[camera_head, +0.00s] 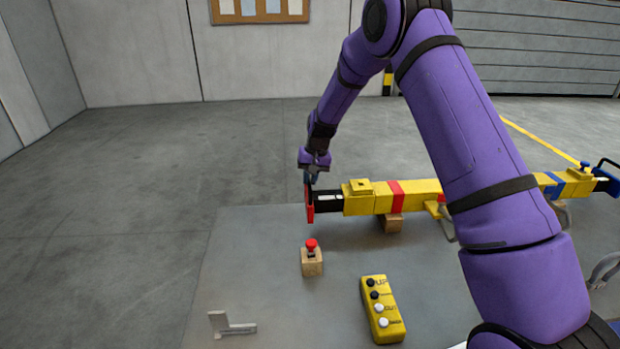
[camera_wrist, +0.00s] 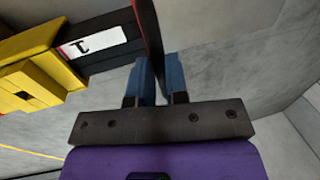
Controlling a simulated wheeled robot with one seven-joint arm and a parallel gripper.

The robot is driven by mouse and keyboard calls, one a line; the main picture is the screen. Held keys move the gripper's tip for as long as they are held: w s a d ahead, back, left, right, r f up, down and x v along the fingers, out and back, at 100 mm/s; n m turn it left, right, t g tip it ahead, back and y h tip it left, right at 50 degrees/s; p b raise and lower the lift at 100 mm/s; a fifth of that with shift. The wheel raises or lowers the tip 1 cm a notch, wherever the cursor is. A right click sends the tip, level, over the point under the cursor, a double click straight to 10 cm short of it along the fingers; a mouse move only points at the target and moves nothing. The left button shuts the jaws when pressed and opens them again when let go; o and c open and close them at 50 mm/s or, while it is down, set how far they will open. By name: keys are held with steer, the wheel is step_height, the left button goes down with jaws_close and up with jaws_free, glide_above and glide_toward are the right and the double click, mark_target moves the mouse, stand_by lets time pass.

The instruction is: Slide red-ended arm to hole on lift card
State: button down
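The red-ended arm is a long yellow bar (camera_head: 363,203) with a black inner section (camera_head: 328,201) and a red end plate (camera_head: 309,204) at its left end. The black section sticks out a little from the yellow sleeve, with a white label on it. In the wrist view the black section (camera_wrist: 105,50) and label show at upper left, beside the dark edge of the end plate (camera_wrist: 150,28). My gripper (camera_head: 311,178) reaches down at the plate's top. Its two blue fingers stand close together, one on each side of the plate, and seem shut on it. I cannot make out a hole or lift card.
A wooden block with a red button (camera_head: 312,258) stands in front of the bar. A yellow control box (camera_head: 382,309) and a grey L-shaped piece (camera_head: 229,324) lie nearer on the grey surface. A blue end (camera_head: 604,180) is at the bar's far right. Floor left of the plate is clear.

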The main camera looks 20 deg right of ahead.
steer(key=w+a, duration=0.1)
steer(key=a, duration=0.7)
steer(key=shift+w, duration=0.3)
steer(key=c, duration=1.1)
jaws_free()
steer(key=r, duration=0.3)
steer(key=d+r, duration=0.1)
steer(key=r, duration=0.3)
steer(key=d+r, duration=0.1)
steer(key=r, duration=0.2)
steer(key=shift+s+r, duration=0.2)
steer(key=shift+r, duration=0.1)
